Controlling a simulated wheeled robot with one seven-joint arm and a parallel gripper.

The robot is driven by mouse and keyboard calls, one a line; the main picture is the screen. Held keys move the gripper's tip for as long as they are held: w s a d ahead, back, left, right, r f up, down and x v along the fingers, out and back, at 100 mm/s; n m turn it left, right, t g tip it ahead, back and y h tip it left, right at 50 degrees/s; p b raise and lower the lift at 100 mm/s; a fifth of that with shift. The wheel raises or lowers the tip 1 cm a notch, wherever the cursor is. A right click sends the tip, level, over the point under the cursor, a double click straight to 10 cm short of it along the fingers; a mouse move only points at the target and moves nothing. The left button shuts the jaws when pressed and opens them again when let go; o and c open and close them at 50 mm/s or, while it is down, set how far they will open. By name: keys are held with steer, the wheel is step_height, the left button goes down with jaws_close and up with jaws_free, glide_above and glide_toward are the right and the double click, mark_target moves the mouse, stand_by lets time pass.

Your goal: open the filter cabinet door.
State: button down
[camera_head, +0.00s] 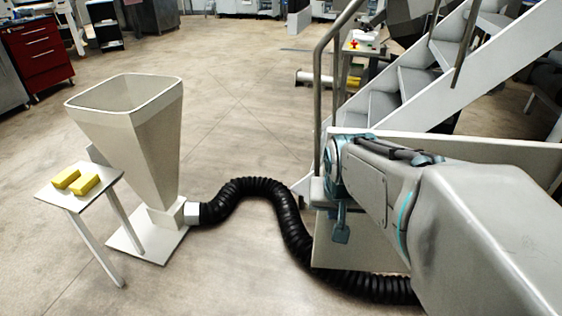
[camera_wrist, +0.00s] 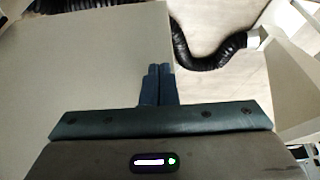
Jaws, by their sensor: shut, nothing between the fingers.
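A pale beige cabinet (camera_head: 330,256), which I take to be the filter cabinet, stands at the right, largely hidden behind my arm. A large plain pale panel (camera_wrist: 90,60) fills the left of the wrist view; I cannot tell whether it is the door or another side, and no handle shows on it. My gripper (camera_head: 341,236) is in front of the cabinet, pointing down. In the wrist view its dark fingers (camera_wrist: 160,69) are together and empty, near the panel's right edge; contact cannot be told. Whether the door is ajar cannot be told.
A black corrugated hose (camera_head: 290,225) runs along the floor from a beige hopper (camera_head: 150,140) toward the cabinet. A small stand (camera_head: 60,195) with yellow blocks (camera_head: 85,184) is at the left. White stairs (camera_head: 420,90) rise behind the cabinet.

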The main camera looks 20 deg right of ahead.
steer(key=w+d+f+b, duration=0.2)
steer(key=w+d+f, duration=0.1)
steer(key=w+f, duration=0.4)
steer(key=shift+d+f, duration=0.2)
steer(key=shift+f, duration=1)
